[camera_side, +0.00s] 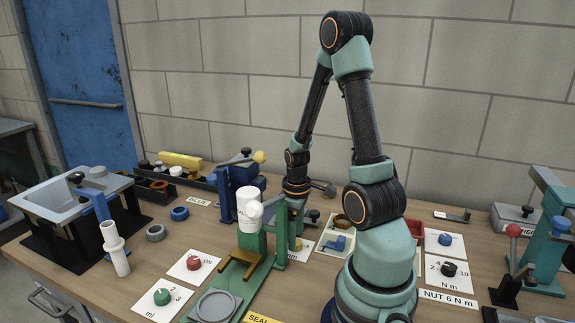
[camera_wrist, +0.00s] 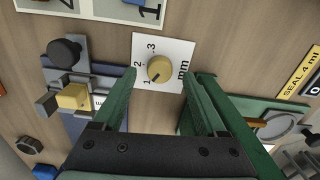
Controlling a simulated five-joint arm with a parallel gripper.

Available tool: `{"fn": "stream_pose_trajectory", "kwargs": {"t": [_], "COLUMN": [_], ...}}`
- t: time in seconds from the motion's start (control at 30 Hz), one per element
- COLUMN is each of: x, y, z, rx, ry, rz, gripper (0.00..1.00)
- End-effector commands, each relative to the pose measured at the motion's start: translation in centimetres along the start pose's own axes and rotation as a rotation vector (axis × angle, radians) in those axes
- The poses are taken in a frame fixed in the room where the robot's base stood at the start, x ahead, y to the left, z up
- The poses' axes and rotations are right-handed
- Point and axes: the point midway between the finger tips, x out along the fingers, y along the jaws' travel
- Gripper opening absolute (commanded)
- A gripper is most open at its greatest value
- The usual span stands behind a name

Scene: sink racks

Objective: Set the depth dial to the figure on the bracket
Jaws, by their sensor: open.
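The depth dial (camera_wrist: 160,69) is a round yellow knob on a white card marked 1, 2, 3 and mm. Its dark pointer line aims toward the lower left, near the 1. My gripper (camera_wrist: 165,76) is open, with one green finger on each side of the dial in the wrist view; nothing is between them but the dial, and I cannot tell contact. In the side view my gripper (camera_side: 294,222) points down over the card (camera_side: 307,251), and the dial is mostly hidden. I cannot make out a bracket with a readable figure for certain.
A blue clamp with a yellow block (camera_wrist: 73,97) stands left of the dial in the wrist view. A green press (camera_side: 250,245) is close by in the side view. A red knob (camera_side: 193,263), a green knob (camera_side: 161,297) and a black knob (camera_side: 448,269) sit on other cards.

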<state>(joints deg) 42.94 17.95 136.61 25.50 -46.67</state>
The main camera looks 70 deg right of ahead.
Motion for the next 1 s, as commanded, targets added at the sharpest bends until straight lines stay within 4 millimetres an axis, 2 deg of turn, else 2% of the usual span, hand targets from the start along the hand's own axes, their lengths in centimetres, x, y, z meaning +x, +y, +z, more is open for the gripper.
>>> {"fn": "stream_pose_trajectory", "kwargs": {"t": [0.2,0.57,0.6,0.77,0.8,1.0], "x": [1.6,1.8,1.8,1.8,1.8,1.8], "y": [0.0,0.0,0.0,0.0,0.0,0.0], "z": [0.0,0.0,0.0,0.0,0.0,0.0], "rx": [0.0,0.0,0.0,0.0,0.0,0.01], "ry": [-0.001,0.001,0.001,0.001,0.001,0.001], "rz": [-0.001,0.001,0.001,0.001,0.001,0.001], "gripper": [0.74,0.74,0.67,0.05,0.0,0.0]}}
